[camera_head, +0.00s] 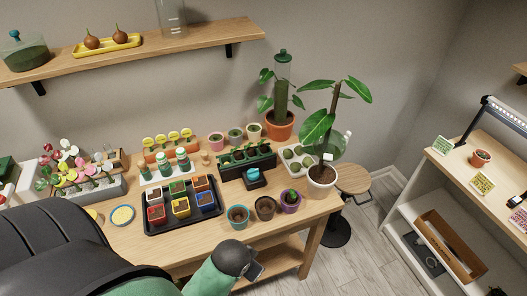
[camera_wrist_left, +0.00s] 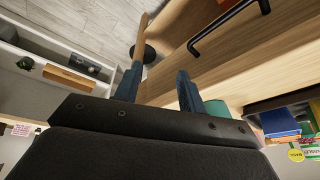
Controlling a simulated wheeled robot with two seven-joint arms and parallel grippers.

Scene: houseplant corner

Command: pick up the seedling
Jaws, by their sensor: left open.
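A black seedling tray (camera_head: 247,168) with several small green seedlings (camera_head: 246,153) stands at the back middle of the wooden table. I cannot tell which plant is the seedling meant. My left gripper (camera_wrist_left: 157,80) shows two blue-grey fingers, spread apart with nothing held between them. In the head view my left arm reaches in low at the front of the table, below the pots. My right gripper is not in view.
A black tray (camera_head: 152,232) of coloured square pots stands left of the front pots. A white pot (camera_head: 321,182) with a tall leafy plant stands at the right end. A round stool (camera_head: 353,180) and a white shelf unit (camera_head: 425,215) are farther right. A black handle (camera_wrist_left: 228,28) shows in the wrist view.

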